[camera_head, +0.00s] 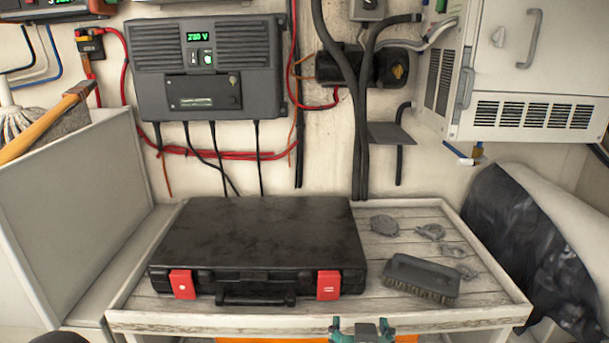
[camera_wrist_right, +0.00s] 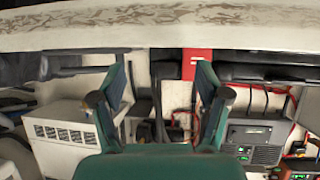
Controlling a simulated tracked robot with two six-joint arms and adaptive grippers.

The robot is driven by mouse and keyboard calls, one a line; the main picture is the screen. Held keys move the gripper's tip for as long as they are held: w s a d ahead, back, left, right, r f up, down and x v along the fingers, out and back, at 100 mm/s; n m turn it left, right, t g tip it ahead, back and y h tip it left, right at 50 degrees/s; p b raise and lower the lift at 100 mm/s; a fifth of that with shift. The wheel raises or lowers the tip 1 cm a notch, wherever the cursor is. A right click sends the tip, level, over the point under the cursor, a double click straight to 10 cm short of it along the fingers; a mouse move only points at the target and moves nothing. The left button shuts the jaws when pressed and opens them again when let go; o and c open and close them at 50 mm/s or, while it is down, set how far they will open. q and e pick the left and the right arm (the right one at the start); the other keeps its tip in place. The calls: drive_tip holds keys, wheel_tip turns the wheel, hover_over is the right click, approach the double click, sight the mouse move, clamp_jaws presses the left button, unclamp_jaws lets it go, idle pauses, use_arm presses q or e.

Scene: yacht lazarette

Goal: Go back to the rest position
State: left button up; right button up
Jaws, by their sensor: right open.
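My right gripper (camera_head: 362,329) shows at the bottom edge of the head view, in front of the tabletop's front edge and right of centre. Only its green finger ends show there. In the right wrist view my right gripper (camera_wrist_right: 160,98) has its two green fingers spread apart, with nothing between them. That view appears upside down, with the table's edge across its top. My left gripper is not in view.
A black case (camera_head: 262,245) with red latches lies on the white wooden table (camera_head: 465,318). A brush (camera_head: 421,278) and several grey pieces (camera_head: 384,225) lie to its right. A grey panel (camera_head: 75,190) stands left; a black bag (camera_head: 525,235) is right.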

drive_tip(key=s+d+f+g+p, duration=0.1)
drive_tip(key=s+d+f+g, duration=0.3)
drive_tip(key=f, duration=0.6)
drive_tip(key=w+d+f+g+p, duration=0.1)
drive_tip(key=d+f+p, duration=0.1)
drive_tip(key=d+f, duration=0.65)
drive_tip(key=s+a+f+g+y, duration=0.3)
drive_tip(key=s+a+f, duration=0.2)
drive_tip(key=s, duration=0.3)
drive_tip(key=s+a+f+g+y, duration=0.2)
drive_tip(key=s+a+f, duration=0.3)
drive_tip(key=s+f, duration=0.3)
drive_tip(key=shift+s+a+f+m+g+y+p, duration=0.2)
drive_tip(key=shift+s+a+m+g+y+p, duration=0.2)
drive_tip(key=shift+g, duration=0.5)
